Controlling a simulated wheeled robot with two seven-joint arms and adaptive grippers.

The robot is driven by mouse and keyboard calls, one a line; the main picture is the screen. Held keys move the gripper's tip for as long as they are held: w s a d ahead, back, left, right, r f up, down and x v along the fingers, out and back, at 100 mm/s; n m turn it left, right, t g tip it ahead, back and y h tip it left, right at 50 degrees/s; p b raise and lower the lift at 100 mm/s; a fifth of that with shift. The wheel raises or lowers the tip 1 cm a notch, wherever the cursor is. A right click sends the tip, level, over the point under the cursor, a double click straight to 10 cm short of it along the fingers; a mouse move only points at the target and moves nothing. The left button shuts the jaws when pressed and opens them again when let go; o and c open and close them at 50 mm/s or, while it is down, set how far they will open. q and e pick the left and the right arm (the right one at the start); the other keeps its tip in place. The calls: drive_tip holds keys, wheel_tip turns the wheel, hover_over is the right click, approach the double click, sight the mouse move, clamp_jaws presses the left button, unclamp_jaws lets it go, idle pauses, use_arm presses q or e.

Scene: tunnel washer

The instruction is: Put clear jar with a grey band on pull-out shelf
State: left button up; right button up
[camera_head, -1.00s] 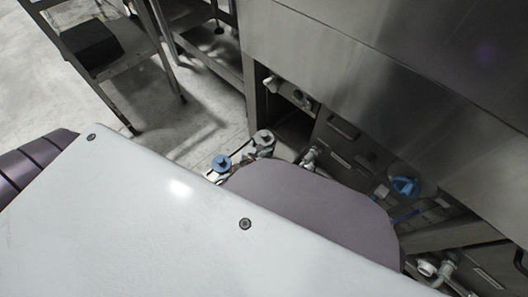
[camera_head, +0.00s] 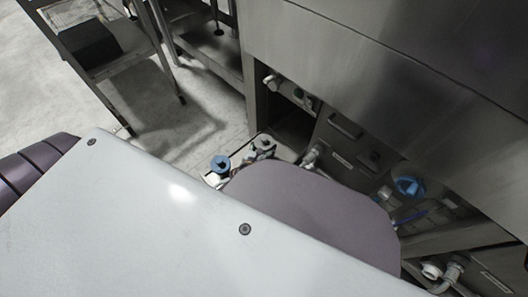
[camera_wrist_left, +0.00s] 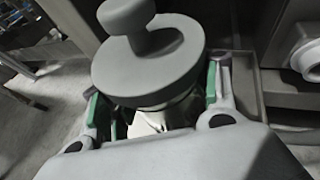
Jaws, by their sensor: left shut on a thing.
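My left gripper (camera_wrist_left: 152,104) is shut on a clear jar (camera_wrist_left: 150,122) with a wide grey round lid and knob. Its green-padded fingers are on both sides of the jar's body below the lid. The lid hides most of the body, and I cannot make out a band. In the head view the grey-topped jar (camera_head: 265,141) is small, at the far edge of the pull-out shelf (camera_head: 285,153). My arm hides much of the shelf and the gripper there. I cannot tell whether the jar touches the shelf. My right gripper is not in view.
A blue-topped container (camera_head: 220,164) stands just left of the held jar. The steel washer (camera_head: 390,75) rises behind, with a blue valve handle (camera_head: 408,187) and pipe fittings (camera_head: 440,270) low down. A metal cart (camera_head: 110,55) stands at upper left on open floor.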

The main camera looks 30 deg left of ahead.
use_arm(q)
drive_tip(key=shift+f+b, duration=0.7)
drive_tip(key=shift+f, duration=0.35)
drive_tip(key=shift+f, duration=0.1)
drive_tip(key=o, duration=1.1)
drive_tip(key=shift+s, duration=0.1)
drive_tip(key=p+v, duration=0.1)
drive_tip(key=v, duration=1)
drive_tip(key=shift+s+r, duration=0.25)
drive_tip(key=shift+s, duration=0.1)
drive_tip(key=shift+a, duration=0.1)
